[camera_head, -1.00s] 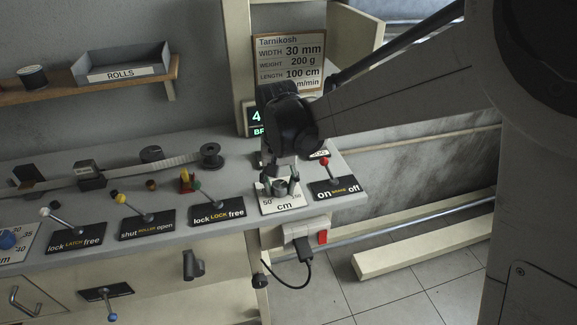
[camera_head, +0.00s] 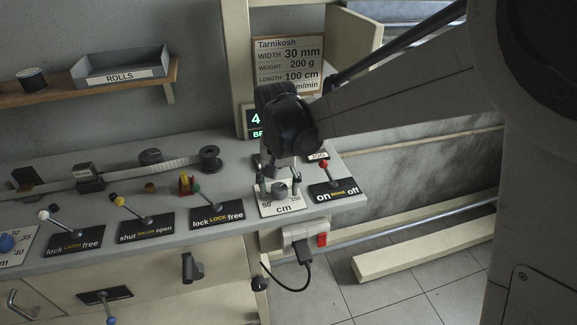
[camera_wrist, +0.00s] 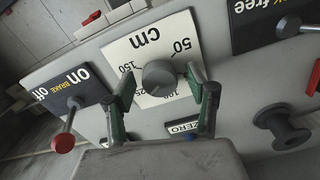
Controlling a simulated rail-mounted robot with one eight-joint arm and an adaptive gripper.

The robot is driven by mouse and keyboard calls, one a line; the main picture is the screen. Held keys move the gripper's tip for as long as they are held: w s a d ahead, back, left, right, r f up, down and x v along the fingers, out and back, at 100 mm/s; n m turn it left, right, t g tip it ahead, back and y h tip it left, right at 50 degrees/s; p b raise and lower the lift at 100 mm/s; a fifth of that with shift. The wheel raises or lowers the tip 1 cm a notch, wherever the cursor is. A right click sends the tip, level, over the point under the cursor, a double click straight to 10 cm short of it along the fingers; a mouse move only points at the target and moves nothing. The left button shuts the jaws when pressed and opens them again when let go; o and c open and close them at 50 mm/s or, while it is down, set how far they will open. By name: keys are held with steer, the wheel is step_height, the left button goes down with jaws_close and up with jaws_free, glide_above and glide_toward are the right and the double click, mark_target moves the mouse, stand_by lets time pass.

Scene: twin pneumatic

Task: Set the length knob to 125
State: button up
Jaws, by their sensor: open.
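The length knob (camera_wrist: 160,77) is a dark grey round knob on a white plate (camera_wrist: 125,55) marked "cm", with 50 and 150 readable and other numbers partly covered. A faint line shows on its face, but I cannot tell which number it points to. In the head view the knob (camera_head: 280,190) sits near the bench's right end. My gripper (camera_wrist: 160,85) is open, its two green-sided fingers on either side of the knob with visible gaps. In the head view my gripper (camera_head: 279,186) is right over the plate.
The red-tipped brake lever (camera_head: 323,164) stands close right of the plate. The lock lever (camera_head: 196,186) is to its left. A black spool (camera_head: 210,158) stands behind. A sign (camera_head: 289,65) reads width 30 mm, weight 200 g, length 100 cm.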

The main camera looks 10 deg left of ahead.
mark_target(279, 187)
step_height(279, 187, up, 12)
steer(key=shift+f, duration=0.15)
stand_by(0.5)
steer(key=s+d+r+t, duration=0.2)
steer(key=d+r, duration=0.1)
steer(key=d, duration=0.8)
steer(key=s+d+f+m+t, duration=0.1)
steer(key=s+d+f+t, duration=0.1)
steer(key=s+d, duration=0.5)
steer(key=s+d+f+m+t, duration=0.1)
steer(key=s+d+t, duration=0.2)
steer(key=s+d, duration=0.5)
steer(key=d, duration=0.7)
steer(key=shift+f+m, duration=0.3)
steer(key=shift+f, duration=0.05)
